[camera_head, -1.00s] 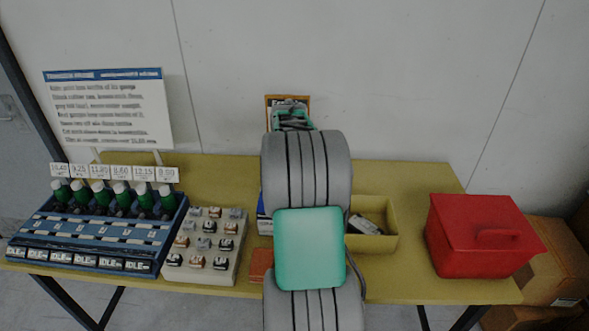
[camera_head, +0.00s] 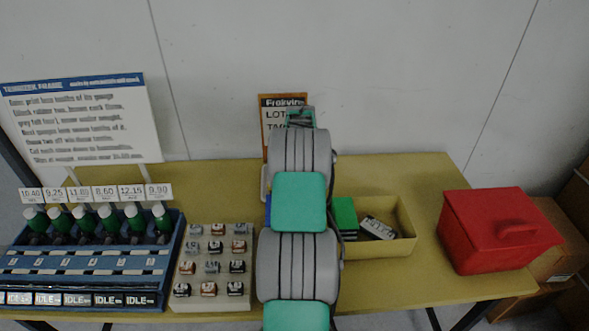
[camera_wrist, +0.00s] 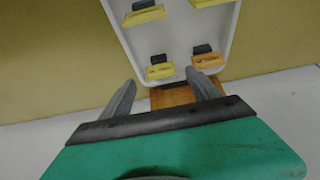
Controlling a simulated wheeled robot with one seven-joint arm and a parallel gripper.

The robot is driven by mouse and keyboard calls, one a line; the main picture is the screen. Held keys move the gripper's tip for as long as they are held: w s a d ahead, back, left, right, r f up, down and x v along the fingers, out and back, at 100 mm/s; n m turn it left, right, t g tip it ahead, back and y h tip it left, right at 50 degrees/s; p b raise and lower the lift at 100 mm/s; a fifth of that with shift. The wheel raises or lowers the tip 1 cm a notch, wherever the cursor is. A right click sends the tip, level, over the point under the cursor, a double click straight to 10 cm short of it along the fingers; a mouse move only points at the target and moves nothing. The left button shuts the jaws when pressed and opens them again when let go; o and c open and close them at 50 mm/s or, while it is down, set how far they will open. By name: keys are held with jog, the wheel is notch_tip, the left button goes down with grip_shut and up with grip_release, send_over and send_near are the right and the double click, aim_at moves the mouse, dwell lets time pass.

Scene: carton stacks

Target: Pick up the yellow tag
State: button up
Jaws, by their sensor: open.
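In the wrist view, a white panel (camera_wrist: 182,32) at the top carries small tags on dark clips. Yellow tags show at its upper left (camera_wrist: 144,15), at its lower left (camera_wrist: 160,71) and, cut off by the frame edge, at its top right (camera_wrist: 205,2). An orange tag (camera_wrist: 208,61) sits at its lower right. My gripper (camera_wrist: 160,88) is open, with two grey fingers pointing toward the panel's lower edge and nothing held between them. An orange-brown piece (camera_wrist: 172,97) shows between the fingers. In the head view my arm hides the panel and most of the gripper.
An orange-edged sign (camera_head: 272,117) stands behind my arm. On the yellow table (camera_head: 410,175) are a blue rack (camera_head: 90,262) with green bottles, a tray of small parts (camera_head: 214,262), a yellow bin (camera_head: 398,246) and a red box (camera_head: 500,232). The table's back right is clear.

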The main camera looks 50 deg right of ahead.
jog(key=p+x, duration=0.1)
jog(key=x, duration=0.3)
jog(key=shift+w, duration=0.2)
jog(key=shift+c, duration=0.4)
jog(key=c, duration=1.1)
